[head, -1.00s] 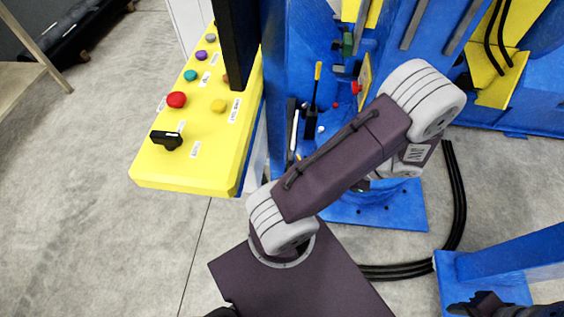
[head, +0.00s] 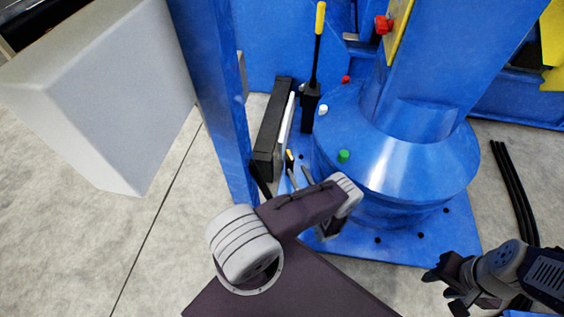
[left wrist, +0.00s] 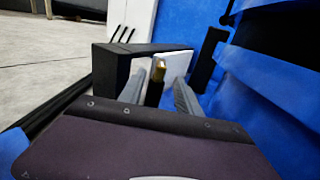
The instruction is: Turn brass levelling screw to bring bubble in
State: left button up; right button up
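A brass-coloured tip on a dark stem (left wrist: 158,70) stands between my left gripper's fingers in the left wrist view. In the head view a small yellow-and-black piece (head: 289,158) shows by the same fingers; I cannot tell for sure that it is the levelling screw. My left gripper (head: 299,178) is open, its two grey fingers apart near that piece; they also show in the left wrist view (left wrist: 159,92). Contact cannot be told. My right gripper (head: 447,287) is at the lower right, over the floor, its dark jaws apart and empty. No bubble can be made out.
The blue positioner base (head: 410,180) stands right of my left gripper, with a green knob (head: 343,156) on it. A black box (head: 272,135) and a yellow-handled lever (head: 316,60) stand behind. A blue post (head: 215,90) rises at left. Black cables (head: 514,190) lie at right.

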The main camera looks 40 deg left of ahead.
aim_at(287, 150)
pick_arm(q)
jog(key=shift+w+f, duration=0.1)
jog(key=shift+f, duration=0.15)
jog(key=shift+r, duration=0.1)
jog(key=b+x, duration=0.5)
jog(key=x, duration=0.3)
jog(key=shift+a+f, duration=0.15)
jog(key=shift+f, duration=0.05)
jog(key=shift+w+a+r, duration=0.2)
jog(key=shift+w+a, duration=0.05)
jog(key=shift+a, duration=0.05)
grip_shut()
